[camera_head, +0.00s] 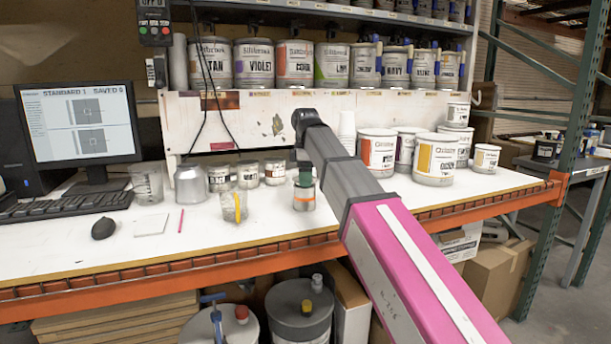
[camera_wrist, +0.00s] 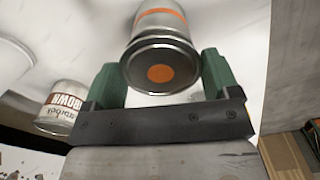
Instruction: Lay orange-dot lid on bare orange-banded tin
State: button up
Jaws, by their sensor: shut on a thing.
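The orange-dot lid (camera_wrist: 160,73) is a dark disc with an orange dot, held between the green fingers of my gripper (camera_wrist: 160,68) in the wrist view. The silver orange-banded tin (camera_wrist: 160,20) is directly beyond the lid, lined up with it. In the head view my gripper (camera_head: 304,178) points down over the top of the upright orange-banded tin (camera_head: 304,196) on the white bench. The lid is at the tin's mouth; I cannot tell whether it rests on the rim or hangs just above. The fingers hide the lid in the head view.
Small tins (camera_head: 275,172) and a grey metal bottle (camera_head: 190,184) stand to the left, with a glass beaker (camera_head: 232,207) nearer the front. Larger tins (camera_head: 435,160) and stacked white cups (camera_head: 347,125) stand to the right. A brown-labelled tin (camera_wrist: 62,105) shows in the wrist view.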

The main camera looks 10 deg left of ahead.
jog(key=shift+f, duration=0.3)
jog(key=o, duration=0.8)
jog(key=shift+c, duration=0.2)
